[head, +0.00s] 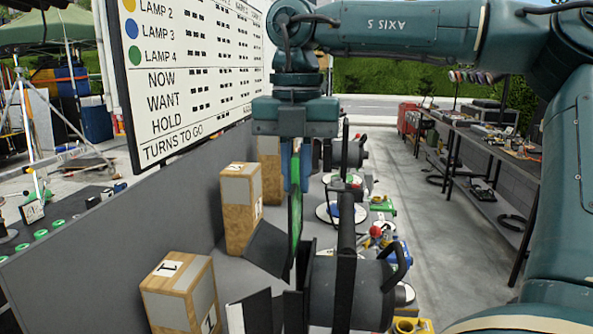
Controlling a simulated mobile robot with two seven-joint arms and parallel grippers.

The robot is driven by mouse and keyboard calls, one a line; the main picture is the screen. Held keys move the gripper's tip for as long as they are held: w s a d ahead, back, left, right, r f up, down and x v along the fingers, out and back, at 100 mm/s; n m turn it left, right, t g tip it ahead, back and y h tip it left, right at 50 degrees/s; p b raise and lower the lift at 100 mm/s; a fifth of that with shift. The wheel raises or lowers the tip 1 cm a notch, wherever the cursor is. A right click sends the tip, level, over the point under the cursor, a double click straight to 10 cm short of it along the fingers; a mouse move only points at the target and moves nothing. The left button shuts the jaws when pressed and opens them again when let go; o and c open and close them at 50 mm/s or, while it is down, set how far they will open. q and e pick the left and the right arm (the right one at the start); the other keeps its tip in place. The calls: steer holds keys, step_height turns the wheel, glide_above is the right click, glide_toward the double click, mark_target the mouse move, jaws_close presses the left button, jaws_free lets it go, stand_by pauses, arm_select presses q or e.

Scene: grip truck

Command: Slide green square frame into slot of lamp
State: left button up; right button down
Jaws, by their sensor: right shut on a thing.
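The green square frame (296,222) is seen nearly edge-on, upright, and hangs below my right gripper (296,184). The right gripper points down and is shut on the frame's upper part. A dark lamp (372,288) with a rear handle and black flaps stands close in front, just below and right of the frame. A second dark lamp (352,152) stands farther back, right of the gripper. Whether the frame touches a lamp or sits in a slot cannot be told from this angle. My left gripper is not in view.
Wooden blocks with grey faces (240,205) and (180,292) stand left of the lamps, by a grey panel (120,240). A white board (190,70) rises behind. Coloured clutter (383,207) lies right of the lamps. A workbench (480,140) stands farther right, beyond clear floor.

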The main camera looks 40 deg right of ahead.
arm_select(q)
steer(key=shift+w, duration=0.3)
arm_select(e)
steer(key=shift+f, duration=0.1)
steer(key=shift+f, duration=0.15)
arm_select(q)
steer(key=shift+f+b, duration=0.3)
steer(key=shift+b, duration=0.15)
arm_select(e)
steer(key=shift+f, duration=0.35)
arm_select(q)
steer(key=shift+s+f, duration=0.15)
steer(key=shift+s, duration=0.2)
arm_select(e)
steer(key=shift+f, duration=0.1)
